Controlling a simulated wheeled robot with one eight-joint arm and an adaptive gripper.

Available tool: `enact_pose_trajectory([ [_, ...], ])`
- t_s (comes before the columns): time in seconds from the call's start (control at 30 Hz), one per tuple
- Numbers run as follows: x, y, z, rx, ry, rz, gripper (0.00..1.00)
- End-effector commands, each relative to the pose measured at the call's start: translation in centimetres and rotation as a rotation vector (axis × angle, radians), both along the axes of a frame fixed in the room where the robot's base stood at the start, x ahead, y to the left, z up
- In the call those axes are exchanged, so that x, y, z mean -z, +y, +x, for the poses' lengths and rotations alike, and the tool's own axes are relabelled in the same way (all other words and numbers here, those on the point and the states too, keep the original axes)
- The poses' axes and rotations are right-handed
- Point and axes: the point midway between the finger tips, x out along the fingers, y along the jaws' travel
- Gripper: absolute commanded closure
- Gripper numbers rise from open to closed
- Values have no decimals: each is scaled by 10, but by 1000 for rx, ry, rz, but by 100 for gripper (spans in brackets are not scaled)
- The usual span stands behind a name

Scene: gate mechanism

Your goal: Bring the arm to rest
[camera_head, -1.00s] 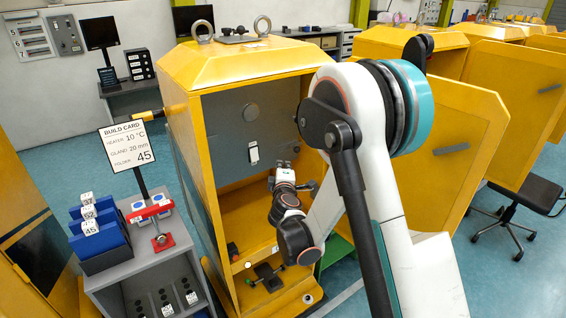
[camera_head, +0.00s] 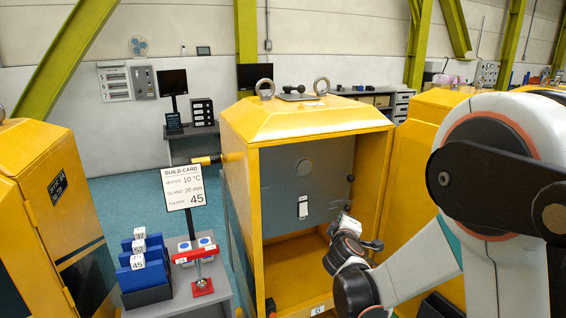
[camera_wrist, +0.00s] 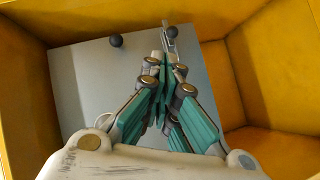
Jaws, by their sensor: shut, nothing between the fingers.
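My gripper (camera_head: 345,226) is in front of the open yellow cabinet (camera_head: 305,118), at the right side of its opening in the head view. In the wrist view, my gripper (camera_wrist: 167,52) has its teal-sided fingers closed together with nothing between them. They point toward the grey panel (camera_wrist: 75,85) inside the cabinet. My arm comes in from the right of the head view and hides the cabinet's lower right part.
The grey panel carries a white switch (camera_head: 303,209). Another yellow cabinet (camera_head: 50,200) stands far left. Blue floor (camera_head: 115,195) lies between.

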Motion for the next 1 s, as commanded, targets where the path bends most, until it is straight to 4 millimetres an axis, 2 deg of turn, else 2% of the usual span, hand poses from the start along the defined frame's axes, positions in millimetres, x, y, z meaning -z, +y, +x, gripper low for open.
enact_pose_trajectory([
  [0.2,-25,-20,-48,93,58,186,100],
  [0.5,-39,-33,-127,210,148,439,100],
  [0.77,-34,-31,-205,302,236,654,100],
  [1.0,-18,-19,-281,378,327,850,100],
])
